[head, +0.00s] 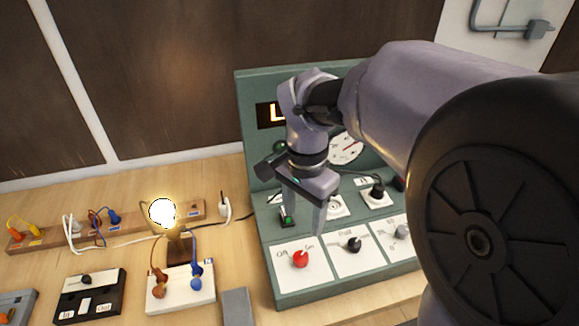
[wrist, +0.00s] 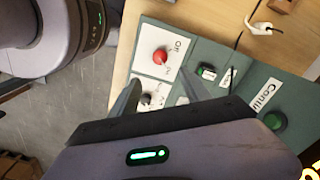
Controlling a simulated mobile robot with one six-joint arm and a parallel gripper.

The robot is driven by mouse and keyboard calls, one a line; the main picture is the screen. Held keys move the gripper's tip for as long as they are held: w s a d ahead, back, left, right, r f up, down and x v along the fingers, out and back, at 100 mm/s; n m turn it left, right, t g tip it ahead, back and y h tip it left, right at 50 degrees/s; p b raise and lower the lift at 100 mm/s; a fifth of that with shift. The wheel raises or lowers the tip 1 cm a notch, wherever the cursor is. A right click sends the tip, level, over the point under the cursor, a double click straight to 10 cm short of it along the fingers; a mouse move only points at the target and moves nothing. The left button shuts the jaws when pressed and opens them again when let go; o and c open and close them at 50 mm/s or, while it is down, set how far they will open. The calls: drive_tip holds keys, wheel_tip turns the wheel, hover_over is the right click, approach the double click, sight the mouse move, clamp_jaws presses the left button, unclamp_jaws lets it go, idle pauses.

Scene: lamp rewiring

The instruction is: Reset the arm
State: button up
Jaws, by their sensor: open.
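My gripper (head: 303,210) hangs from my arm over the green control panel (head: 265,262), fingers pointing down and apart, with nothing between them. In the wrist view my gripper (wrist: 160,95) has its two fingers spread above the panel (wrist: 210,65). A red knob (head: 300,259) on a white plate sits just below and in front of the fingers; it also shows in the wrist view (wrist: 160,56). A black knob (head: 354,244) is to its right. My arm hides part of the panel's upright back and its right side.
A lit bulb (head: 162,212) stands on the wooden table left of the panel, above a white block (head: 180,294) with orange and blue plugs. A wooden strip (head: 140,225) holds several coloured plugs. A black switch box (head: 90,296) lies at the front left. A white plug (head: 225,209) stands near the panel.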

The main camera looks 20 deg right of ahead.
wheel_tip(320, 180, up, 3)
drive_tip(key=shift+p, duration=0.3)
drive_tip(key=s+a+n+t+y+b, duration=0.1)
drive_tip(key=s+a+n+t+b, duration=0.1)
drive_tip(key=s, duration=0.4)
drive_tip(key=s+a+f+n+t+y+b, duration=0.1)
drive_tip(key=s+a+n+t+b, duration=0.1)
drive_tip(key=s+n, duration=0.3)
drive_tip(key=shift+s+f+t, duration=0.3)
drive_tip(key=shift+s+t, duration=0.6)
drive_tip(key=shift+s, duration=0.2)
